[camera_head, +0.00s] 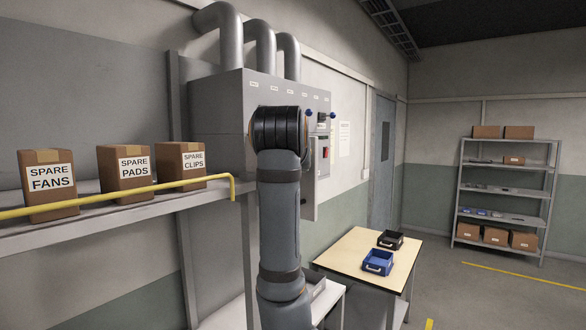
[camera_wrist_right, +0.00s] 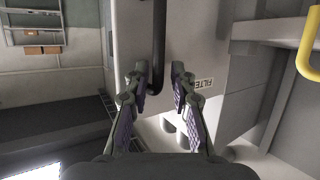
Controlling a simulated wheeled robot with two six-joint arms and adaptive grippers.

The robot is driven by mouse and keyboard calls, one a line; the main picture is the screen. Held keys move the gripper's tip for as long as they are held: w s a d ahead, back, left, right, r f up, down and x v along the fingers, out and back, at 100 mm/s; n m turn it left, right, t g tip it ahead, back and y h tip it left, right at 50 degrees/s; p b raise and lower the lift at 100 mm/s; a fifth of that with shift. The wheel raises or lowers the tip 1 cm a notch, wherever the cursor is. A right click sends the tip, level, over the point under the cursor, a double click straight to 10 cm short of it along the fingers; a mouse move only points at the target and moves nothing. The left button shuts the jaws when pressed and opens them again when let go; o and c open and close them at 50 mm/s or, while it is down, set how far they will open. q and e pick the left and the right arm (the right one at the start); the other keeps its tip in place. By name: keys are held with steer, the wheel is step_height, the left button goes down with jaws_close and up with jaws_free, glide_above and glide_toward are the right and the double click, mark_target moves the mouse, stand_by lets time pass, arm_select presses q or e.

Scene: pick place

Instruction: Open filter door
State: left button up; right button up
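The filter door is a light grey panel with a "FILTER" label, filling the middle of the right wrist view (camera_wrist_right: 200,45); its label is partly covered by a finger. A long black bar handle (camera_wrist_right: 159,40) stands along it. My right gripper (camera_wrist_right: 159,70) is open, its two fingertips on either side of the handle. The left fingertip in that view is very close to the bar; I cannot tell whether it touches. In the head view my right arm covers much of the grey cabinet (camera_head: 217,105) front, and the right gripper is hidden behind it. My left gripper is not in view.
A shelf (camera_head: 120,213) with a yellow rail (camera_head: 110,197) and spare-part boxes (camera_head: 124,172) stands left of the cabinet. A table (camera_head: 345,250) with a blue bin (camera_head: 377,263) and a black bin (camera_head: 390,240) stands to the right. Floor beyond it is open.

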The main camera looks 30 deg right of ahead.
arm_select(q)
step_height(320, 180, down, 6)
steer(key=b, duration=0.6)
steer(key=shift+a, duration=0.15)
arm_select(e)
steer(key=s+a, duration=0.2)
steer(key=a, duration=1.1)
steer(key=shift+r, duration=0.3)
